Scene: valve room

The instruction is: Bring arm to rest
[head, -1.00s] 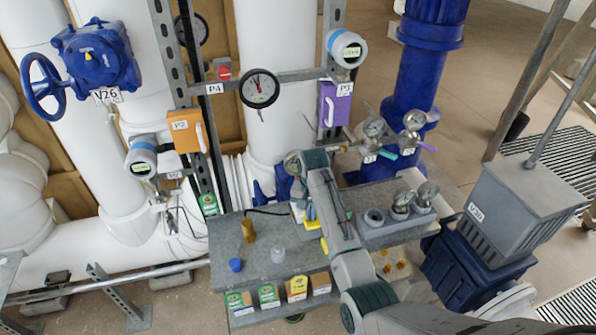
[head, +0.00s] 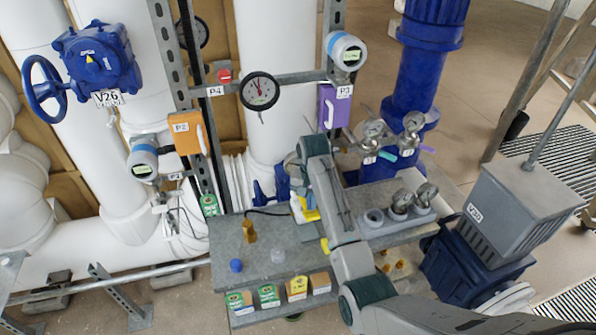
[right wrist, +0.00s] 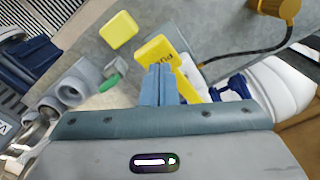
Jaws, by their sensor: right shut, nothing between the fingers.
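My right arm (head: 335,215) comes in from the lower right in the head view and reaches up over the grey bench. Its gripper is largely hidden behind my own arm there. In the right wrist view the right gripper (right wrist: 160,72) shows its two blue-grey fingers together, with nothing between them. Beyond the fingertips, a yellow lettered piece (right wrist: 170,58) is partly covered by them; I cannot tell whether they touch. My left gripper is not in view.
Gauges, a purple box (head: 327,105) and pipes stand behind.

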